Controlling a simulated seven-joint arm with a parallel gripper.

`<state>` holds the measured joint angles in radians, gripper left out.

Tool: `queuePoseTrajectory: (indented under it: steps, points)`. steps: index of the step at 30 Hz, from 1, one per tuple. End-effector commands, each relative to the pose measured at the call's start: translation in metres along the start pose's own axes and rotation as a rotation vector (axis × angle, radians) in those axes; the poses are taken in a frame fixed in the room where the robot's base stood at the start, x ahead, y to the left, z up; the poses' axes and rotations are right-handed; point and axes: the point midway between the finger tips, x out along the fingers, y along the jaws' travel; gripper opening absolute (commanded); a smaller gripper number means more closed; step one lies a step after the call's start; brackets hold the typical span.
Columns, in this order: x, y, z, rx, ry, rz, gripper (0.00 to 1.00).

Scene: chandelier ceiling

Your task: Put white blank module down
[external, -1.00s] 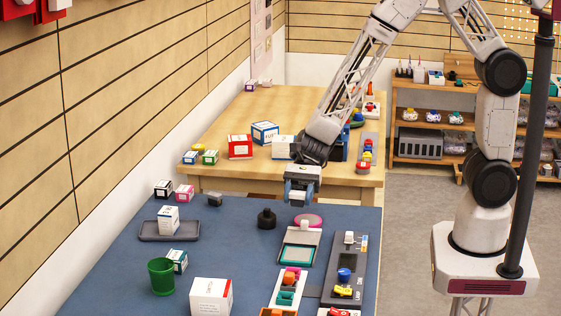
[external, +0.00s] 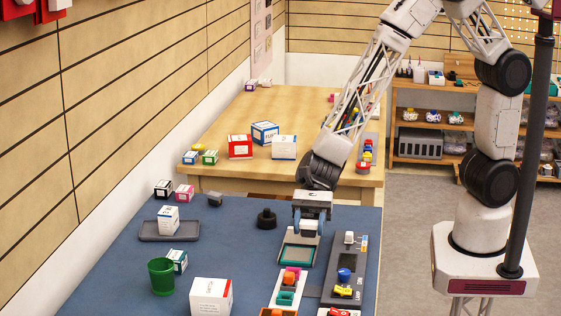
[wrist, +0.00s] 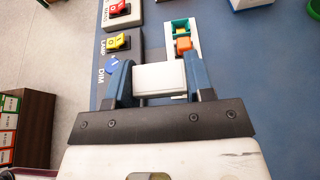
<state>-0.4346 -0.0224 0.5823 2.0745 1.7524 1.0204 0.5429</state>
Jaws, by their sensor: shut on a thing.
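The white blank module (wrist: 158,78) is a plain white block between the two blue-grey fingers of my gripper (wrist: 158,66) in the wrist view. My gripper is shut on it. In the external view my gripper (external: 308,228) points down over the blue table, at the far end of the dark module panel (external: 348,268). The module is small there, partly covered by the fingers, and its height above the table is hard to tell. The panel carries a white, a blue and a yellow part.
A teal-framed pad (external: 297,254) lies just on the near side of my gripper. A white tray (external: 274,300) holds orange and teal pieces. A black round knob (external: 267,219), green cup (external: 161,277) and boxes stand left. The blue table's middle left is fairly clear.

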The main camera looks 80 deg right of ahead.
Motion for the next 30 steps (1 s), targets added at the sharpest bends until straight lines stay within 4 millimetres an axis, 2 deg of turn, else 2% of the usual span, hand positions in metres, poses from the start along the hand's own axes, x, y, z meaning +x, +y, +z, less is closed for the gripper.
queuePoseTrajectory:
  steps: [3, 12, 30]
  points:
    - [0.007, 0.0, -0.018, 0.004, 0.002, 0.001, 0.26]
    - [0.018, 0.0, -0.044, 0.001, 0.001, 0.0, 0.26]
    - [0.022, -0.005, -0.045, -0.001, 0.0, 0.0, 0.26]
